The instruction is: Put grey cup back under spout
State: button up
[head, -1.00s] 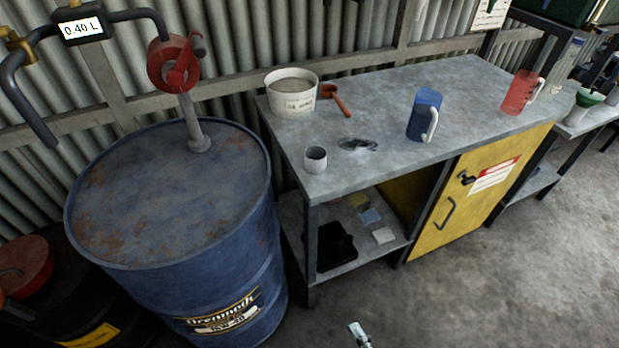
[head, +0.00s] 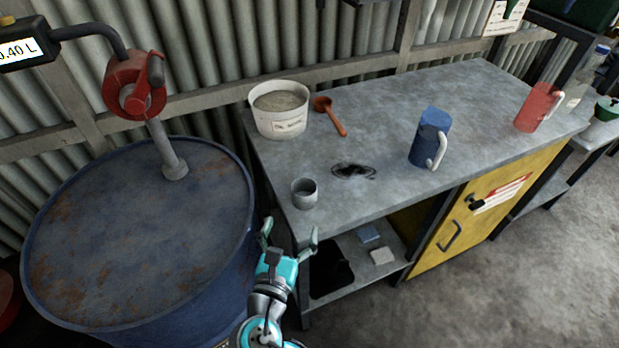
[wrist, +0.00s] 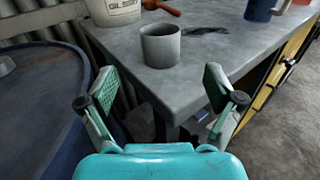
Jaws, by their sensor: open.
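The small grey cup (head: 304,193) stands upright on the near left corner of the grey workbench (head: 390,105). It also shows in the wrist view (wrist: 160,46), ahead of and between the fingers. My gripper (head: 289,236) is open and empty, just short of the bench's near left corner and apart from the cup. The fingers also show in the wrist view (wrist: 163,100). The spout is out of frame in the head view; part of its black pipe (head: 90,32) shows at top left, beside the red pump (head: 134,84) on the blue drum (head: 140,235).
A white tub (head: 281,122) and an orange scoop (head: 330,115) stand behind the cup. A dark stain (head: 353,171) lies to its right. A blue jug (head: 430,138) and a red jug (head: 538,107) stand farther right. The drum's rim is close on the left.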

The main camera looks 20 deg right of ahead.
aim_at(301, 197)
jog(key=x, duration=0.5)
jog(key=shift+r, duration=0.25)
jog(key=shift+x, duration=3.2)
jog(key=c, duration=1.3)
jog(key=shift+c, duration=0.2)
notch_tip(301, 197, up, 28)
